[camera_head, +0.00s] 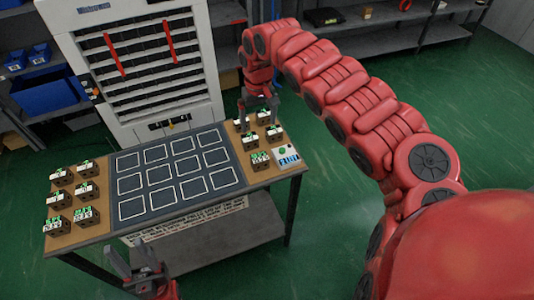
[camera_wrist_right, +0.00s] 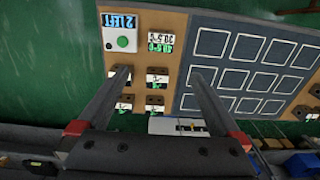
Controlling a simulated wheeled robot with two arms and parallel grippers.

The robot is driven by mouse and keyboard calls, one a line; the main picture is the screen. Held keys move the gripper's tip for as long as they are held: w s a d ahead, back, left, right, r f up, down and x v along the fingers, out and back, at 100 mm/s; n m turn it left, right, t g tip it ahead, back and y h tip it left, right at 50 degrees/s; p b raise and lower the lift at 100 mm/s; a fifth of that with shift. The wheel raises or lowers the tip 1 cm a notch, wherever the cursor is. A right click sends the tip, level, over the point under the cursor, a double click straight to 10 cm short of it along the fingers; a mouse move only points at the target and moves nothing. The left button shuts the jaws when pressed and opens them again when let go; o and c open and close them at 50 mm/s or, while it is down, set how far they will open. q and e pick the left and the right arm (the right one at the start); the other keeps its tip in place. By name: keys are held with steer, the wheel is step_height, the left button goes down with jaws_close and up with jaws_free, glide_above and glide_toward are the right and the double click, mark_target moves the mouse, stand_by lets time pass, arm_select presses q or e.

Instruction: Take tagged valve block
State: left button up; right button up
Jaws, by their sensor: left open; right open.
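Valve blocks, dark with white labels and green tops, stand on the wooden strips at both table ends. On the right strip are a near block (camera_head: 260,161), a middle block (camera_head: 249,141) and others farther back. My right gripper (camera_head: 259,104) is open, pointing down above the far end of that strip. In the right wrist view its open fingers (camera_wrist_right: 160,76) spread over the blocks; one block (camera_wrist_right: 157,76) shows between them, apart from both. The near block (camera_wrist_right: 160,42) also shows there. Its label text is too small to read surely. My left gripper (camera_head: 138,268) is open and empty before the table.
A dark mat (camera_head: 173,211) with white outlined squares fills the table's middle; the squares are empty. A sign with a green button (camera_head: 287,157) reads "2 LEFT". Several blocks (camera_head: 86,191) stand on the left strip. A white cabinet (camera_head: 135,60) stands behind the table.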

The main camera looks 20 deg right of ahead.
steer(key=p, duration=0.2)
glide_above(260, 157)
step_height(260, 157, down, 11)
steer(key=shift+r, duration=0.1)
steer(key=shift+d+f, duration=0.1)
steer(key=shift+f, duration=0.45)
steer(key=f, duration=0.1)
steer(key=f+p, duration=0.2)
steer(key=f, duration=0.1)
steer(key=shift+a, duration=0.3)
steer(key=shift+d+f, duration=0.15)
steer(key=shift+f, duration=0.5)
jaws_close()
